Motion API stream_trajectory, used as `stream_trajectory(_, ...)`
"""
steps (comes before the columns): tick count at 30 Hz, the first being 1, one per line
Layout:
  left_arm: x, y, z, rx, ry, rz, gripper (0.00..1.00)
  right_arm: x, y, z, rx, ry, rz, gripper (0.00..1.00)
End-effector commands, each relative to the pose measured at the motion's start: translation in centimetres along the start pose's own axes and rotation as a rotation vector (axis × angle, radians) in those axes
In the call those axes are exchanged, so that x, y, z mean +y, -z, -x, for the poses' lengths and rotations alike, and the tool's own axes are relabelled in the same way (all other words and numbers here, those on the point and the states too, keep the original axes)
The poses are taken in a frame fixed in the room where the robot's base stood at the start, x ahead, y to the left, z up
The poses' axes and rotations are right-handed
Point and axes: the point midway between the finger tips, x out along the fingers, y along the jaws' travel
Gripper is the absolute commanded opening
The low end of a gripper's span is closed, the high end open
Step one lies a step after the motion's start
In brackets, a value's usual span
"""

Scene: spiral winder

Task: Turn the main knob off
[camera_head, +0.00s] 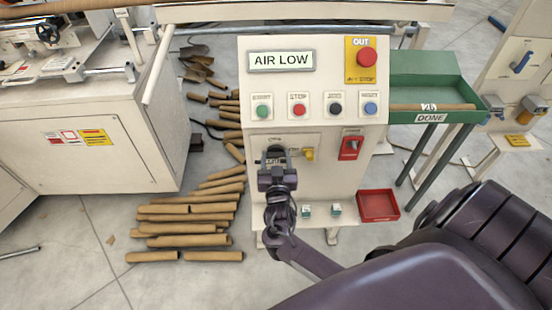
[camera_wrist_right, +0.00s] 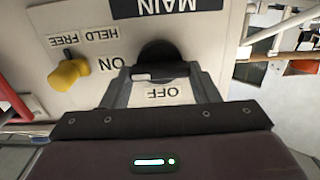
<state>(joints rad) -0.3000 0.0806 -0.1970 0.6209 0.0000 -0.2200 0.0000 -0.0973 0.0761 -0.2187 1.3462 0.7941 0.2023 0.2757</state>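The main knob (camera_wrist_right: 158,52) is black and round, with a grip bar across it, below the MAIN label in the upside-down right wrist view. A white mark sits at the bar's left end, on the side of the ON label; OFF is under the bar. My right gripper (camera_head: 275,158) is at the knob on the panel's lower left in the head view and mostly hides it. In the wrist view, the parted fingers of this gripper (camera_wrist_right: 160,76) stand at the two ends of the bar; I cannot tell whether they touch it. My left gripper is not in view.
A yellow knob (camera_wrist_right: 69,74) labelled HELD FREE is beside the main knob. The panel (camera_head: 318,110) also carries push buttons, a red switch (camera_head: 351,144) and a red OUT stop button (camera_head: 366,57). Cardboard tubes (camera_head: 190,225) lie on the floor left; a green DONE tray (camera_head: 425,85) stands right.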

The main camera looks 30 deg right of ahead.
Motion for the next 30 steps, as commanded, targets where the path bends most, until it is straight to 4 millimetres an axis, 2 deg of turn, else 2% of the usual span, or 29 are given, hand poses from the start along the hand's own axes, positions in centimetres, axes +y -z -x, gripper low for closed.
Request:
stream_trajectory(1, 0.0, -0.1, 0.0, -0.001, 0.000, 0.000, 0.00, 0.0, 0.0, 0.0, 0.000, 0.000, 0.000, 0.48)
stream_trajectory(5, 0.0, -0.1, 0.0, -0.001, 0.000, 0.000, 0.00, 0.0, 0.0, 0.0, 0.000, 0.000, 0.000, 0.32)
stream_trajectory(17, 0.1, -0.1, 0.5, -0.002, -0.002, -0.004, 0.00, 0.0, 0.1, 0.0, -0.001, -0.001, 0.084, 0.32)
stream_trajectory(30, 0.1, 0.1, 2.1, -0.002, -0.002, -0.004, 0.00, -0.2, 0.1, 0.0, -0.002, 0.000, 0.452, 0.32)
